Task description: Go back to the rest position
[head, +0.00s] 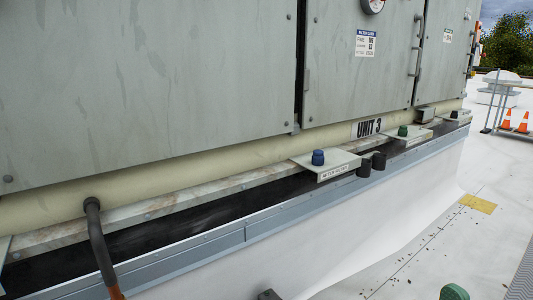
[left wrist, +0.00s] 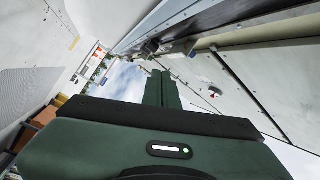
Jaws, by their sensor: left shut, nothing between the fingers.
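My left gripper (left wrist: 162,76) shows in the left wrist view. It has a wide dark green body and its two narrow fingers lie together, shut and empty. Its fingertips point toward the roof edge and sky, apart from the cabinet (left wrist: 262,75) at the right. In the head view I cannot make out either gripper for certain. A dark block shows at the bottom edge, and a green rounded piece stands at the lower right edge; I cannot tell what they are.
The grey UNIT 3 cabinet (head: 150,80) fills the upper left. Ledge plates (head: 330,174) carry blue and green caps (head: 318,157). A bent dark pipe (head: 98,240) rises at lower left. Orange cones (head: 522,122) stand at far right. The white roof (head: 400,250) has open room.

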